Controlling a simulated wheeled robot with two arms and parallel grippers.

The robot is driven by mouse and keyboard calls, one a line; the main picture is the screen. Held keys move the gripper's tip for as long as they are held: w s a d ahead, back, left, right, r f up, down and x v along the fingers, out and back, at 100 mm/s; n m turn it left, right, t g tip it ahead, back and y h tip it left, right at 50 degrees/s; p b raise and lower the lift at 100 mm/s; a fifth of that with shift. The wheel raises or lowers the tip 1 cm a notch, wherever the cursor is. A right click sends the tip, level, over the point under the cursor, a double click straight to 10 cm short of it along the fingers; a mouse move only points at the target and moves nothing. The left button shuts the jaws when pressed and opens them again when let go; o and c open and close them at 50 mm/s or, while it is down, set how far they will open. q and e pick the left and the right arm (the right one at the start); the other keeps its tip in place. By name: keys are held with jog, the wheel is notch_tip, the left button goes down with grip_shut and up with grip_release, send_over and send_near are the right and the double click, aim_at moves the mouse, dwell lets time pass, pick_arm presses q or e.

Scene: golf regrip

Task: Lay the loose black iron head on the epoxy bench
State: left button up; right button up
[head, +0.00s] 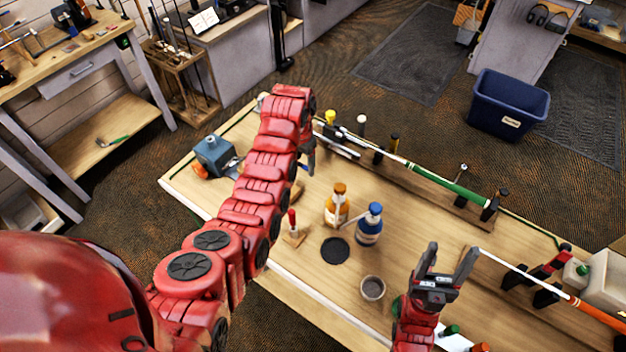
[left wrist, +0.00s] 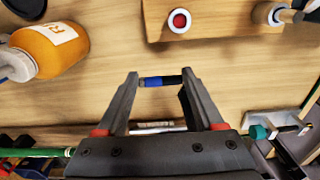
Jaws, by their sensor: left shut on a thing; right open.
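The wooden bench (head: 310,250) with the glue bottles fills the middle of the head view. My left arm reaches across its left part. My left gripper (left wrist: 160,80) is shut on a short blue-and-black rod (left wrist: 158,81), held across between its fingertips above the wood. In the head view the left gripper (head: 309,158) is mostly hidden by my arm. I cannot clearly make out the loose black iron head, nor tell whether the rod belongs to it. My right gripper (head: 450,262) is open and empty over the bench's right part.
An orange bottle (head: 337,205), a blue bottle (head: 369,225), a black disc (head: 335,250) and a small cup (head: 373,288) stand mid-bench. A green-gripped club (head: 447,182) lies along the back rail. A blue-grey vise (head: 214,155) is at left, an orange-gripped club (head: 590,309) at right.

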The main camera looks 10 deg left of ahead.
aim_at(303, 185)
pick_arm(q)
notch_tip(303, 185, down, 3)
jog(key=shift+w+f, duration=0.1)
jog(key=shift+f, duration=0.1)
notch_tip(303, 185, down, 3)
jog(key=shift+f+b, duration=0.15)
jog(key=shift+b, duration=0.65)
jog(key=shift+f, duration=0.35)
jog(key=shift+f, duration=0.15)
jog(key=o, duration=1.5)
jog(key=shift+o, duration=0.2)
